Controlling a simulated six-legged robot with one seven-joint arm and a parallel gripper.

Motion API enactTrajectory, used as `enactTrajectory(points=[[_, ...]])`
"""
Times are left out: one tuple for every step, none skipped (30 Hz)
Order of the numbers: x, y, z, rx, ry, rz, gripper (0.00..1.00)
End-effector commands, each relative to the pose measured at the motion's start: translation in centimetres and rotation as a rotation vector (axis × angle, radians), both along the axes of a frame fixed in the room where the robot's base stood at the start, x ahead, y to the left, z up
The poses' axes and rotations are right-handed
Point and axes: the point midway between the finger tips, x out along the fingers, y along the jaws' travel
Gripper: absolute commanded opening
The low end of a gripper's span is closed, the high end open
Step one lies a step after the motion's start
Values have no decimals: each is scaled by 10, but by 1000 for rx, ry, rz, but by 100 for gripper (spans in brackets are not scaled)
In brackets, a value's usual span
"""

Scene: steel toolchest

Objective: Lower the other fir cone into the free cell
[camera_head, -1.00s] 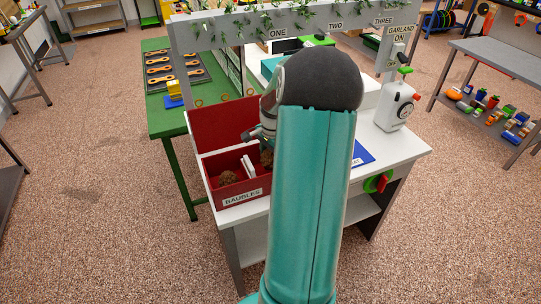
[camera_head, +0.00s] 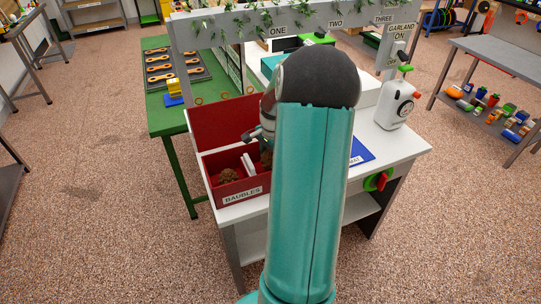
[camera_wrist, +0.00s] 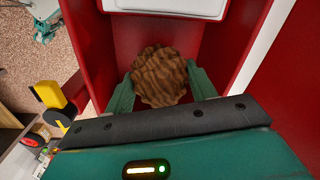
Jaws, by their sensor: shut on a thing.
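My gripper (camera_wrist: 160,92) is shut on a brown fir cone (camera_wrist: 160,72), with a green finger on each side of it. The cone is between the red walls of one cell of the red box labelled BAUBLES (camera_head: 247,200). Whether it touches the cell floor I cannot tell. Another fir cone (camera_head: 228,175) lies in the box's left cell.
The box's red lid (camera_head: 222,122) stands open at the back. The box sits on a white table (camera_head: 400,150) with a blue mat (camera_head: 361,152) and a white crank device (camera_head: 396,106) to the right. A grey garland beam (camera_head: 230,25) spans above.

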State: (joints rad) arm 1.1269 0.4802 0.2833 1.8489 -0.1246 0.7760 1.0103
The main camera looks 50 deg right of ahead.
Motion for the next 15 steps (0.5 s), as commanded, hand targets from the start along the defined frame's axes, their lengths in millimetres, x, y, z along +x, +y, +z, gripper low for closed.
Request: enactTrajectory(points=[[0,0,-1,0,0,0,34],[0,0,-1,0,0,0,34],[0,0,-2,0,0,0,34],[0,0,-2,0,0,0,34],[0,0,-3,0,0,0,34],[0,0,-3,0,1,0,34],[0,0,-4,0,1,0,34],[0,0,-4,1,1,0,34],[0,0,-5,1,1,0,34],[0,0,-5,1,1,0,34],[0,0,-5,1,1,0,34],[0,0,-6,1,1,0,34],[0,0,-6,1,1,0,34],[0,0,-7,0,1,0,34],[0,0,-7,0,1,0,34]])
